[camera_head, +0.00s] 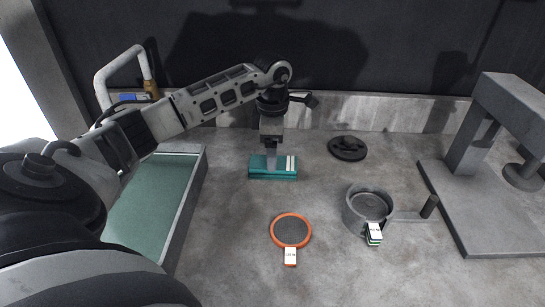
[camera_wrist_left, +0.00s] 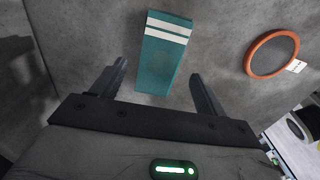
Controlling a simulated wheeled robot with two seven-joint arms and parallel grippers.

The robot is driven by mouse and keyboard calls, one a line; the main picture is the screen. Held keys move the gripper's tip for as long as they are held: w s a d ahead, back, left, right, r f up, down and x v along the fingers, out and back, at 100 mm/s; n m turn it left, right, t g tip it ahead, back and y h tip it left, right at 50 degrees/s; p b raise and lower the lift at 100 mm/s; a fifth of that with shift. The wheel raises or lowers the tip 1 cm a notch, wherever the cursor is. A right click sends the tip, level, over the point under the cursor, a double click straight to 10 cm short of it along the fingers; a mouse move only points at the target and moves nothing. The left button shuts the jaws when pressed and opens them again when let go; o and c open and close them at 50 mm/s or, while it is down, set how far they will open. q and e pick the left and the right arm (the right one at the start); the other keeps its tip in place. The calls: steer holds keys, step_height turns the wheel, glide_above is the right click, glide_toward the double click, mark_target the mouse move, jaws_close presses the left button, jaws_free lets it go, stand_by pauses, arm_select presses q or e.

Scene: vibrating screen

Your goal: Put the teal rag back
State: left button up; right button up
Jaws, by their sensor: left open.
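The teal rag (camera_head: 262,172) is a folded block with two white stripes near one end. It lies on the grey table, near the back wall. My left gripper (camera_head: 272,153) points down at it from behind. In the left wrist view the rag (camera_wrist_left: 164,60) lies ahead of my left gripper (camera_wrist_left: 159,82). The two fingers are spread apart, one towards each long side of the rag. The rag's near end reaches between the fingertips in that picture; I cannot tell whether they touch it. My right gripper is in neither view.
A teal-floored tray (camera_head: 190,208) lies left. An orange-rimmed screen (camera_head: 291,230) with a tag lies in front. Right are a grey pan (camera_head: 352,218) with a handle, a black disc (camera_head: 347,148) and a grey machine (camera_head: 470,150). Bare table surrounds the rag.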

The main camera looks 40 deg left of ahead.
arm_select(q)
step_height(320, 180, up, 9)
steer(key=shift+b, duration=0.3)
stand_by(0.5)
